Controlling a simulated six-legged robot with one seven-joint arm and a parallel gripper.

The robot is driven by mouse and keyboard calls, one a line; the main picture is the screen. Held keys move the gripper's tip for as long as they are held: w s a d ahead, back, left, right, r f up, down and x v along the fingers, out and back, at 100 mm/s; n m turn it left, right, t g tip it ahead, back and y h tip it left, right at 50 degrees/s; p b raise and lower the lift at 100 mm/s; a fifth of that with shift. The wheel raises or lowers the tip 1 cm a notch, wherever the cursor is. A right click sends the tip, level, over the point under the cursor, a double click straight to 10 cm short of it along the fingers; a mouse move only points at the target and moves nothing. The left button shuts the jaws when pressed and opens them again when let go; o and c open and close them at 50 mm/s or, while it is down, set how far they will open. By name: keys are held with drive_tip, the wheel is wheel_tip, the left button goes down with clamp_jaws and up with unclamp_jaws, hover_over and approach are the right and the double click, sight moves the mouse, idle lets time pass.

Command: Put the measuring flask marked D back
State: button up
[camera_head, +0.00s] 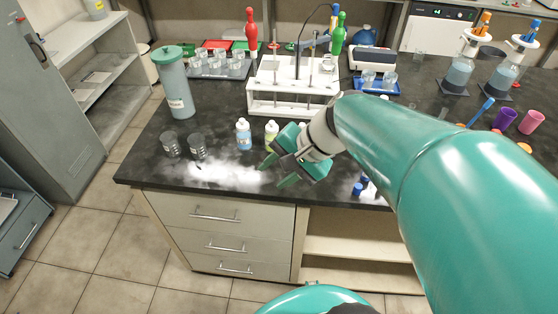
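My gripper (277,170) is over the front edge of the dark bench. Its two teal fingers are apart, with nothing visible between them. No letter D is readable in this view, so I cannot tell which vessel is the marked flask. Two small grey glass vessels, one at the left (170,145) and one beside it (197,146), stand left of my gripper with small unreadable labels. My arm hides part of the bench.
A blue bottle (243,134) and a yellowish bottle (271,131) stand close behind my gripper. A tall teal canister (175,85) is at the left. A white rack (284,108) stands behind. Purple (504,118) and pink (531,121) cups are at the right.

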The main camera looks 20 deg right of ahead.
drive_tip(key=s+r+n+t+h, duration=0.1)
drive_tip(key=s+r+n+h, duration=0.3)
drive_tip(key=n, duration=0.6)
drive_tip(key=shift+s+a+r+t+h, duration=0.25)
drive_tip(key=shift+s+t+h, duration=0.05)
drive_tip(key=shift+s+h, duration=0.55)
